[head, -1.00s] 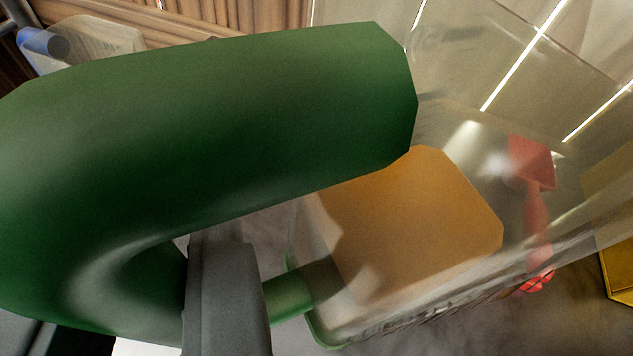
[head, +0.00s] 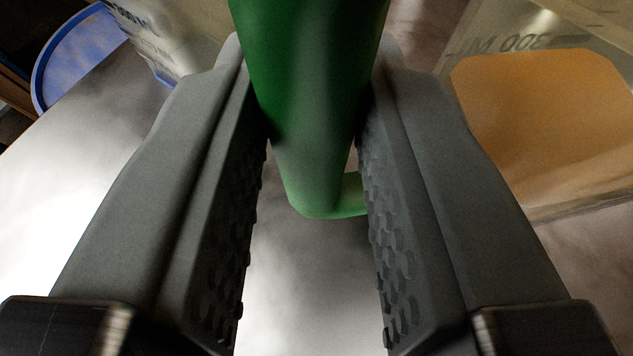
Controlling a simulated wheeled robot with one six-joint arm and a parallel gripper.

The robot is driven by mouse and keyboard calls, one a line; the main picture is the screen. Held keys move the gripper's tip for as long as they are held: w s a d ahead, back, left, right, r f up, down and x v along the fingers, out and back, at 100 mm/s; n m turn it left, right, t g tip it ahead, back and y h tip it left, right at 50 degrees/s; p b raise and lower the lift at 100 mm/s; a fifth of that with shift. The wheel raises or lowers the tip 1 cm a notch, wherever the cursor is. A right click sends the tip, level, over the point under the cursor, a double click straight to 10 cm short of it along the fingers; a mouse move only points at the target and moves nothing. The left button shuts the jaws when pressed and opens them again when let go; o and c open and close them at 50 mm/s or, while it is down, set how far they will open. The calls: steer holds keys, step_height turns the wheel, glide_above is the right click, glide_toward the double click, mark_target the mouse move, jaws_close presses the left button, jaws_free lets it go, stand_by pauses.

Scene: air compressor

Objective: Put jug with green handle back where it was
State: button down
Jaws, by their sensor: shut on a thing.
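The green handle (head: 312,95) stands upright at the top middle of the head view, between the two grey fingers of my gripper (head: 314,85). My gripper is shut on this handle, with a finger on each side. The handle's lower end bends right, toward a clear jug (head: 500,50) with mirrored volume markings and an orange-brown area (head: 550,120) showing through it. My right finger hides where the handle meets the jug. The jug's top and base are not fully in view, so I cannot tell whether it rests on the surface.
A clear container with dark markings (head: 165,45) and blue along its lower edge stands at the upper left. A curved blue rim (head: 45,70) is beside it. The pale grey surface (head: 110,160) below is clear at the left.

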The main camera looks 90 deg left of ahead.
mark_target(312, 203)
steer(key=shift+f, duration=2.05)
steer(key=c, duration=1.3)
jaws_free()
steer(key=shift+f, duration=0.1)
steer(key=shift+d+r, duration=0.15)
steer(key=shift+r, duration=0.05)
steer(key=v, duration=1.1)
steer(key=shift+d, duration=0.35)
steer(key=shift+s, duration=0.1)
